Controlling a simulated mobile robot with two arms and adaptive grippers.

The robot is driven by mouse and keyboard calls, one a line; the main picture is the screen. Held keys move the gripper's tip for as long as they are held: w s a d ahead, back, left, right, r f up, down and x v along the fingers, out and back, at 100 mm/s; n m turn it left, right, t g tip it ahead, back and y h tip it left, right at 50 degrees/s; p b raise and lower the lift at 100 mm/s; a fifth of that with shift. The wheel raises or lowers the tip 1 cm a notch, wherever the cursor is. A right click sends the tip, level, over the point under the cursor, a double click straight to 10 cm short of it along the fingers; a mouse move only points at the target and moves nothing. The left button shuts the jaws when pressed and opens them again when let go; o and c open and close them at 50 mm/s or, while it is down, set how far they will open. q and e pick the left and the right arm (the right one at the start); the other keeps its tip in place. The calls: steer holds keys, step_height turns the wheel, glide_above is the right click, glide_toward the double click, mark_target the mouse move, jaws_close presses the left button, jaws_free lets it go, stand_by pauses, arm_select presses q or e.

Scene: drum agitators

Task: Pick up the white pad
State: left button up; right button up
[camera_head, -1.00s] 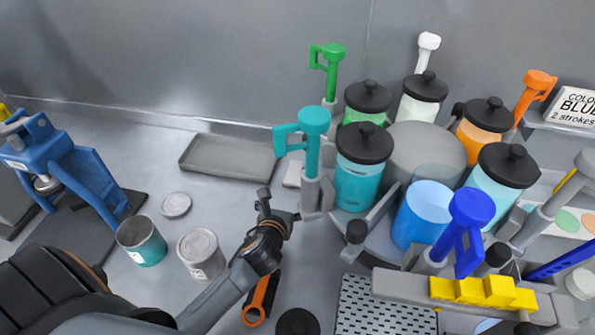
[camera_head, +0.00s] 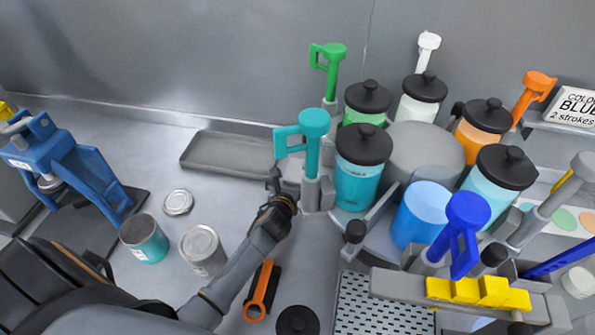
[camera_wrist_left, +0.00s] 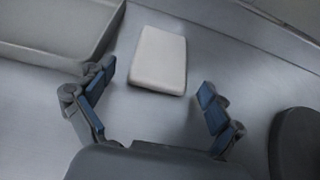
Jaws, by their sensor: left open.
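The white pad (camera_wrist_left: 159,60) is a small pale rectangular block lying flat on the grey bench in the left wrist view. My left gripper (camera_wrist_left: 156,84) is open and empty, with one blue-padded finger on each side of the pad's near end and a gap on both sides. In the head view my left gripper (camera_head: 283,182) is beside the base of the teal-handled pump, and it and the pump largely hide the pad. My right gripper is not in view.
A shallow grey tray (camera_head: 228,153) lies left of the pad. The teal pump handle (camera_head: 313,124) and teal jar (camera_head: 358,180) stand close on the right. Open can (camera_head: 145,240), closed can (camera_head: 203,249) and lid (camera_head: 178,202) stand left of my arm.

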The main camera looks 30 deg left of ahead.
arm_select(q)
steer(key=c, duration=1)
